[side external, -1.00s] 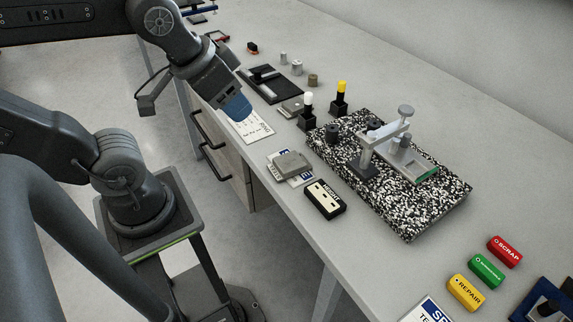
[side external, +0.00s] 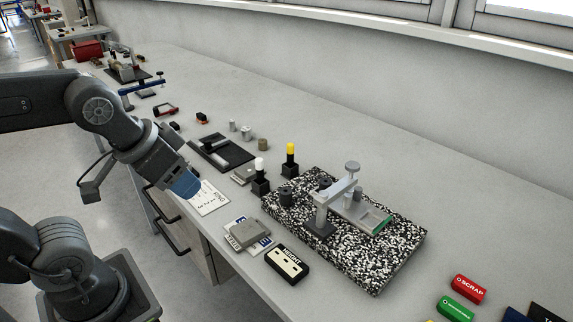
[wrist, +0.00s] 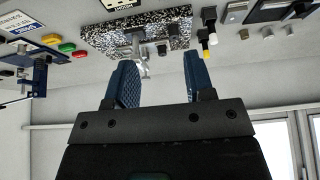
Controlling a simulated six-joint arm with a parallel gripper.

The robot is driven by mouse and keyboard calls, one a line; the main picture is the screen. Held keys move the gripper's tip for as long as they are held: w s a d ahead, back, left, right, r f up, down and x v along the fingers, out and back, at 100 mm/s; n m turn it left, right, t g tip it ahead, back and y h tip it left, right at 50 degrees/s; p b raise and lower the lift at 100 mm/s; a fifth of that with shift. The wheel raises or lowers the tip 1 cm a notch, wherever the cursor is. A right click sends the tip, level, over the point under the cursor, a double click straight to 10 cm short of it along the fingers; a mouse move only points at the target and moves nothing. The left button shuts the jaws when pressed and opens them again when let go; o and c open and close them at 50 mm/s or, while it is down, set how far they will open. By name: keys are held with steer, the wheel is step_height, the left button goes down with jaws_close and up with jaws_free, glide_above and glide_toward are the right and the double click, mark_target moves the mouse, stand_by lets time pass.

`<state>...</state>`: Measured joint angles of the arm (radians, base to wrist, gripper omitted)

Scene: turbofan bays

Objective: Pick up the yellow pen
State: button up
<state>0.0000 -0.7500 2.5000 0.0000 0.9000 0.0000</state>
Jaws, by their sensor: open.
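The yellow pen (side external: 291,149) stands upright in a small black holder (side external: 290,167) behind the speckled black-and-white slab in the side view. Its yellow end also shows small in the wrist view (wrist: 213,38). A white-topped pen (side external: 259,164) stands in a similar black holder nearer the front. My gripper (side external: 186,188) has blue fingers and is at the bench's front edge, left of the pen and well apart from it. In the wrist view my gripper (wrist: 156,75) is open, with nothing between its fingers.
The speckled slab (side external: 375,270) carries a metal gauge stand (side external: 322,210). A black tray (side external: 222,152), grey metal cylinders (side external: 246,132) and a brown one (side external: 263,145) lie left of the pens. A label block (side external: 287,264) is at the front. The bench behind the pens is clear.

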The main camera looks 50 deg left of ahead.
steer(key=shift+o, duration=0.5)
steer(key=w+a+r+n+g+y, duration=0.1)
steer(key=w+a+r+n, duration=0.1)
steer(key=w, duration=0.5)
steer(key=w+a+r+n, duration=0.1)
steer(key=w+r, duration=0.1)
steer(key=w, duration=0.4)
steer(key=n+g+y, duration=0.1)
steer(key=n+y, duration=0.1)
steer(key=n, duration=0.4)
glide_toward(290, 145)
steer(key=x, duration=0.6)
steer(key=shift+a+f, duration=0.25)
steer(key=shift+f, duration=0.05)
steer(key=shift+x, duration=2.9)
steer(key=shift+w+d, duration=0.15)
steer(key=shift+d, duration=0.05)
